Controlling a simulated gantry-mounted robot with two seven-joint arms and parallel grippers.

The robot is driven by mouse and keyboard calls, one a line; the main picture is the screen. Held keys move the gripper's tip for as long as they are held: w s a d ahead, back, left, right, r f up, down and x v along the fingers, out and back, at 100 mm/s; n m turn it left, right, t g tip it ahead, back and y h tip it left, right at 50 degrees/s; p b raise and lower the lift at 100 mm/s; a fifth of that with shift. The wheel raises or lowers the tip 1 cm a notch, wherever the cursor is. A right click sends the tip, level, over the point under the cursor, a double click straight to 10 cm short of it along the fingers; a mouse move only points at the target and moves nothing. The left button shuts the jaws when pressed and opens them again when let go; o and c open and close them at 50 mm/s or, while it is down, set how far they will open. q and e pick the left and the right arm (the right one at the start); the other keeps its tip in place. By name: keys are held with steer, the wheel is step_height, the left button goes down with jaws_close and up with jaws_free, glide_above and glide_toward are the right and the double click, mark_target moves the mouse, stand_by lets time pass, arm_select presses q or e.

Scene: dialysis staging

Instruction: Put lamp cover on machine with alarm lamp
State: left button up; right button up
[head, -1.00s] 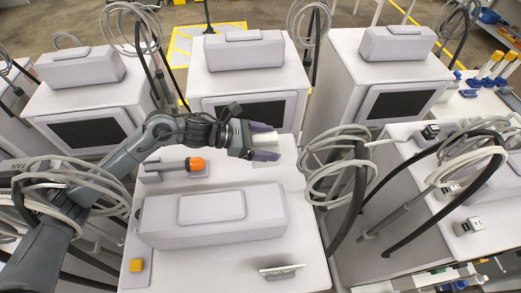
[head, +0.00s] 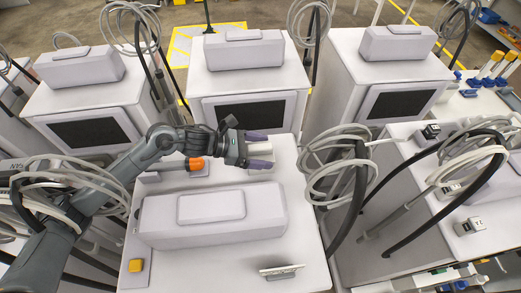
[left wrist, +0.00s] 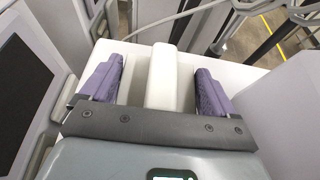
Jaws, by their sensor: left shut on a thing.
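My left gripper (head: 259,149) comes in from the left over the back right of the nearest machine's white top (head: 300,222). Its purple fingers stand apart and shut on a pale white block, which I take to be the lamp cover (head: 262,157). In the left wrist view the block (left wrist: 162,78) lies between the fingers, and where they touch it is hidden. My right gripper is not in view.
A long grey housing (head: 213,222) fills the middle of the near top. Coiled hoses (head: 340,165) hang at the right. Other machines (head: 250,95) stand behind.

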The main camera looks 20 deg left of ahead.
arm_select(q)
steer(key=shift+f, duration=0.2)
steer(key=o, duration=0.8)
steer(key=shift+r, duration=0.1)
steer(key=shift+r, duration=0.15)
steer(key=shift+s+a, duration=0.1)
steer(key=shift+a, duration=0.1)
steer(key=b+v, duration=0.3)
steer(key=v, duration=0.8)
steer(key=shift+s+a+r+b, duration=0.15)
steer(key=shift+a+r+b, duration=0.1)
steer(key=shift+b, duration=0.15)
